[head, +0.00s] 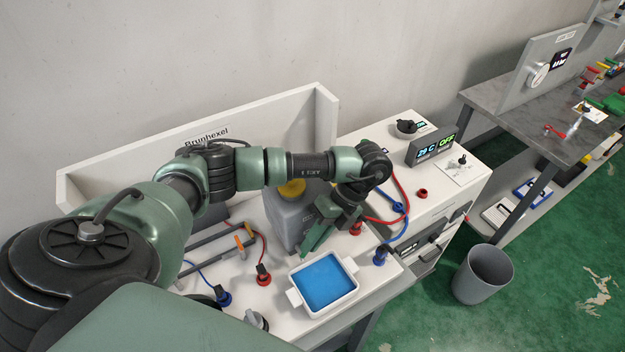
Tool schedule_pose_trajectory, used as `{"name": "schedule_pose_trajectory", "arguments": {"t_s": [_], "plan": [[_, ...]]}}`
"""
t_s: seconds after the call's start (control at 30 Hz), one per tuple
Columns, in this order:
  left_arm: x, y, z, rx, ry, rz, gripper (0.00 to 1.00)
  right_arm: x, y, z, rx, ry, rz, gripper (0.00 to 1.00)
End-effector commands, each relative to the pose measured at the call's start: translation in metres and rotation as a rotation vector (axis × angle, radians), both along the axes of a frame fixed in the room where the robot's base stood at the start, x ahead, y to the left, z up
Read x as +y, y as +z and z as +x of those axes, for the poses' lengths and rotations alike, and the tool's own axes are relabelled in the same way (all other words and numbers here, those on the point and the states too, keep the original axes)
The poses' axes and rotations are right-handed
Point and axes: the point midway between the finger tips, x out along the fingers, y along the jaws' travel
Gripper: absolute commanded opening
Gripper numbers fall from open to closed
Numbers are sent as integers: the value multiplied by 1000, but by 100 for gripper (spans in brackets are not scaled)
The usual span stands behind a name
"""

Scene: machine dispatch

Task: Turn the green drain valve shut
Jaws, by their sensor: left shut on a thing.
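My left gripper (318,240) is green and points down over the white bench, between a grey canister and a blue-filled tray. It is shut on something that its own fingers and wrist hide. I cannot make out the green drain valve; nothing around the gripper shows clearly as its handle. The white machine (448,192) with a display (433,146) reading 29 C and OFF stands just right of the gripper. My right gripper is not in view.
The grey canister (288,218) with a yellow cap stands behind the gripper. The white tray (296,298) holds blue liquid. Red hoses and blue hoses (400,208) hang by the machine. A grey bin (483,275) stands on the green floor, with a second bench (500,100) beyond.

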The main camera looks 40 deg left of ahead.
Motion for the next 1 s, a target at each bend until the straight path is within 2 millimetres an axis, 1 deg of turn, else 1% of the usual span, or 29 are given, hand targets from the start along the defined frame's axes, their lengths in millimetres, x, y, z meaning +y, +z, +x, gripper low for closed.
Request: {"name": "schedule_pose_trajectory", "arguments": {"t_s": [0.2,0.23,0.27,0.3,0.67,0.77,1.0], "plan": [[0,1,1,-2,0,1,0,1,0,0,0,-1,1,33],[0,1,1,-2,0,1,14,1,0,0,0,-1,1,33],[0,1,1,-2,1,0,22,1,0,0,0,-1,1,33],[0,1,1,-2,1,0,33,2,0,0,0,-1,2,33],[-1,2,2,-2,0,-1,33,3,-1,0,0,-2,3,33],[-2,9,8,-5,0,0,33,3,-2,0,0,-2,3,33],[-11,40,29,-8,-2,1,33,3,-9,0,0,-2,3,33]]}}
